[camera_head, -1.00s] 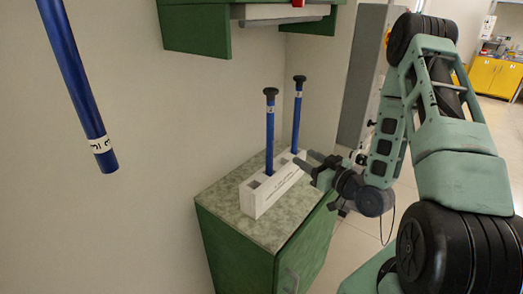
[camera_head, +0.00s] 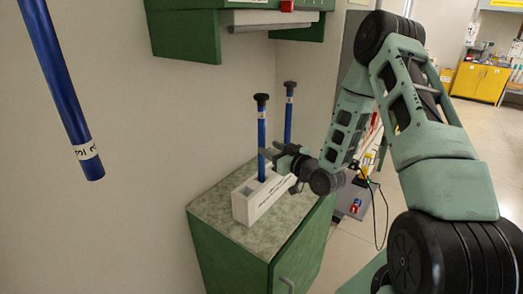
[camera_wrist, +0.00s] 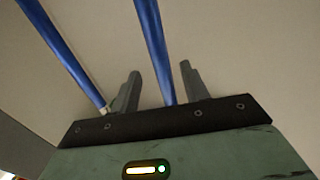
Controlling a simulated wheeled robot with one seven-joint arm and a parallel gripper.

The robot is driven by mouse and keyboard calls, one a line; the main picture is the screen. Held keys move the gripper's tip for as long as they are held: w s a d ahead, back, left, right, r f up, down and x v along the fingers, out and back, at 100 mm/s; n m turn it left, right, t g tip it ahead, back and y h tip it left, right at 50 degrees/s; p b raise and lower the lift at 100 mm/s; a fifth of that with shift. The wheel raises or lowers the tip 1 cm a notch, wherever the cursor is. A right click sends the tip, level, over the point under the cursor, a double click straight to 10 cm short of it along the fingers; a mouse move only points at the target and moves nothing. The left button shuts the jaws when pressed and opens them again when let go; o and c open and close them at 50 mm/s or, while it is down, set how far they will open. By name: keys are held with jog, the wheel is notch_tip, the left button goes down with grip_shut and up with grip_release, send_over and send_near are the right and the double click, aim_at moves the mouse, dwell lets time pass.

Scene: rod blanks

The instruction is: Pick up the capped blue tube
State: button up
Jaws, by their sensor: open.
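Two slim blue tubes with black caps stand upright in a white rack in the head view: a front one (camera_head: 262,134) and a back one (camera_head: 289,122). My gripper (camera_head: 271,151) is open beside the front tube, above the rack. In the wrist view my open gripper (camera_wrist: 161,78) has one blue tube (camera_wrist: 153,45) running between its two fingers, with no grip visible on it. Another blue tube (camera_wrist: 62,52) passes outside the left finger. The caps are out of the wrist view.
The white rack (camera_head: 243,208) stands on a green cabinet with a speckled top (camera_head: 212,208), against the wall. A green wall cupboard (camera_head: 185,37) overhangs behind. A large blue tube (camera_head: 58,85) with a white label hangs at upper left, its top out of view.

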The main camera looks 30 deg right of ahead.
aim_at(264, 146)
jog(key=w+p, duration=0.2)
jog(key=w, duration=0.1)
jog(key=w+p, duration=0.1)
jog(key=w, duration=0.1)
jog(key=shift+a+f, duration=0.2)
jog(key=shift+a, duration=0.15)
grip_shut()
